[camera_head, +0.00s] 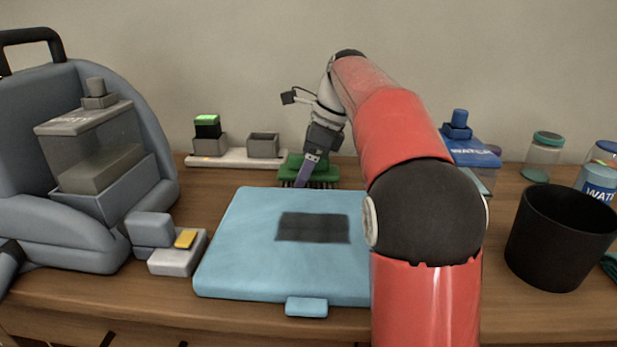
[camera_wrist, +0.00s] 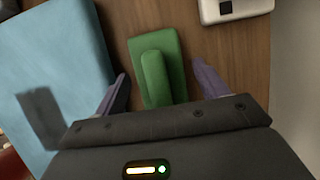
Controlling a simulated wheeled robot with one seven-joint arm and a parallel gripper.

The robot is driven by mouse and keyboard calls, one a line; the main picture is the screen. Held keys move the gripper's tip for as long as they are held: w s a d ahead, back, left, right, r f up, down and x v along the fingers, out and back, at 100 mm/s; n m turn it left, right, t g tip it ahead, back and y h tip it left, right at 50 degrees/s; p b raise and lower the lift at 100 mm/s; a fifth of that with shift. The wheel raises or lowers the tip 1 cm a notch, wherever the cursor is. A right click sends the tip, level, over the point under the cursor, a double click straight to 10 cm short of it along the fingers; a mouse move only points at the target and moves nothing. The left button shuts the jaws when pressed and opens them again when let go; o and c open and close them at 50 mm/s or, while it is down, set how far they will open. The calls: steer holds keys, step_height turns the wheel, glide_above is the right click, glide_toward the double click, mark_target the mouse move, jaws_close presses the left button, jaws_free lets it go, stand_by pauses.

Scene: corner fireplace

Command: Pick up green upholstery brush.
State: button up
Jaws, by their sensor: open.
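The green upholstery brush (camera_head: 325,174) sits on the wooden table behind the blue case, partly hidden by my gripper in the head view. In the wrist view the brush (camera_wrist: 170,48) shows its flat green back and a raised grip, and it lies between my fingers. My gripper (camera_head: 303,178) is at the brush in the head view. In the wrist view my gripper (camera_wrist: 160,85) is open, with one purple finger on each side of the brush and visible gaps. The brush's near end is hidden by the gripper body.
The blue case (camera_head: 240,265) lies in front of the brush. A white base (camera_head: 215,159) with two grey holders stands to its left. A blue-grey machine (camera_head: 75,225) is at left. A black bin (camera_head: 555,240), a blue-lidded container (camera_head: 470,150) and jars (camera_head: 543,155) are at right.

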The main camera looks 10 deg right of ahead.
mark_target(305, 154)
steer(key=c, duration=1.1)
steer(key=shift+r+p, duration=1.9)
steer(key=shift+r, duration=3.15)
